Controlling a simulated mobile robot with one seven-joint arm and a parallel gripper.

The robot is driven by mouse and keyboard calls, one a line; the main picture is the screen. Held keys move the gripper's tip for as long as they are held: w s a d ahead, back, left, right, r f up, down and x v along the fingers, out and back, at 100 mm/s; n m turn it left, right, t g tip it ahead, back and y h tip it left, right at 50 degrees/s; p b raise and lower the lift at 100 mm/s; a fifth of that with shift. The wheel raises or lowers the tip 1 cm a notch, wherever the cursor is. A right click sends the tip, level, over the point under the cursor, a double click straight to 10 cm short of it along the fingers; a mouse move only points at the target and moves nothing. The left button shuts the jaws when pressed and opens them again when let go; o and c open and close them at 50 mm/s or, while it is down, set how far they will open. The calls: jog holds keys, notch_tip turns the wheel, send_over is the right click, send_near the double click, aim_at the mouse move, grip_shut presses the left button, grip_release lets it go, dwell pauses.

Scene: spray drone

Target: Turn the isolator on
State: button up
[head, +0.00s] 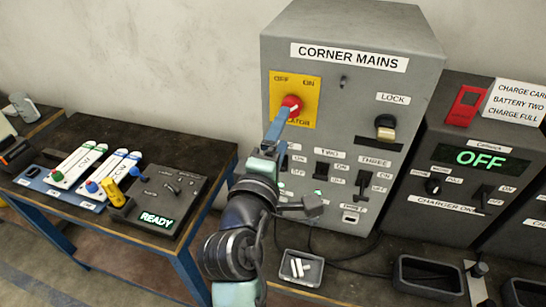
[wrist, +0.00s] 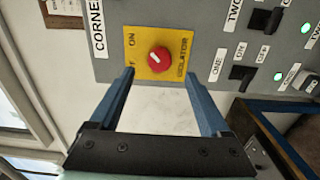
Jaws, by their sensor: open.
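The isolator is a red rotary knob (head: 291,104) on a yellow plate (head: 309,88) at the upper left of the grey CORNER MAINS cabinet (head: 353,27). OFF is printed at the plate's upper left and ON at its upper right. In the wrist view the knob (wrist: 159,60) shows a small pale mark, but I cannot tell which label it points to. My gripper (head: 284,115) is in front of the plate, its blue fingers pointing at the knob. In the wrist view my gripper (wrist: 160,76) is open, fingertips on either side just below the knob, with nothing held between them.
The cabinet also carries a LOCK with a padlock-like piece (head: 385,127) and black switches ONE, TWO and THREE (head: 363,185). A charger reading OFF (head: 478,157) stands right. A small tray (head: 300,268) lies below. A bench with a READY console (head: 160,215) is left.

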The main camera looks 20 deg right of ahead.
jog(key=b+v, duration=0.1)
jog(key=v, duration=0.4)
jog(key=shift+s+a, duration=0.15)
jog(key=shift+s, duration=0.05)
